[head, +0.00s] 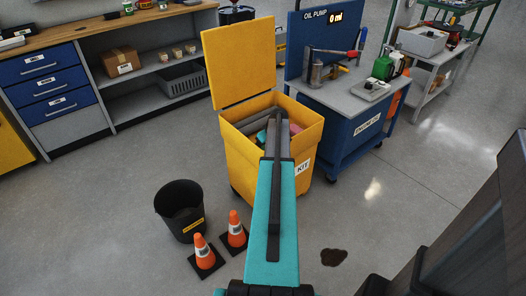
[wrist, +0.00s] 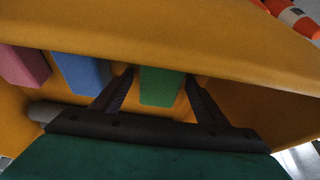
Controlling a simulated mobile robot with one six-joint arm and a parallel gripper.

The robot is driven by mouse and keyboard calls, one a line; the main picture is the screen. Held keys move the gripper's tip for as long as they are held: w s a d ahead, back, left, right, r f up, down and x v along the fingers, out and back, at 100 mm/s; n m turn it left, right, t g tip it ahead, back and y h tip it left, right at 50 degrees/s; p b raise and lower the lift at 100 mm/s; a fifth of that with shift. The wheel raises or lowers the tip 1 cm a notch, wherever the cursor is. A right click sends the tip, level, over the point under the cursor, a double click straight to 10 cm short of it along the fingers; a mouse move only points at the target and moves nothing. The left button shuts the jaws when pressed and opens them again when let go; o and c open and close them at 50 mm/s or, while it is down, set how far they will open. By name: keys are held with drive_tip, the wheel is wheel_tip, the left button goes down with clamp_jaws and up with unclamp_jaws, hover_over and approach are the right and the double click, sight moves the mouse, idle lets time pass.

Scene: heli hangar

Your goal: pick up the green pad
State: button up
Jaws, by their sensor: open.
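The green pad (wrist: 160,88) shows in the wrist view inside a yellow bin, with its lower end towards me. My gripper (wrist: 160,78) is open, with one finger on each side of the green pad and gaps left and right of it. I cannot tell how deep the fingers reach along the pad. In the head view my arm reaches over the open yellow bin (head: 240,150), and the green pad cannot be made out there.
A blue pad (wrist: 82,74) and a pink pad (wrist: 22,66) stand left of the green one. A grey roll (wrist: 45,110) lies in the bin. The bin's yellow walls are close around my gripper. Orange cones (head: 203,252) and a black bucket (head: 180,212) stand on the floor nearby.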

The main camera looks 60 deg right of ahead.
idle(0.3)
drive_tip(key=c, duration=1.1)
drive_tip(key=shift+c, duration=0.2)
drive_tip(key=shift+r+p, duration=0.35)
drive_tip(key=shift+r, duration=4.85)
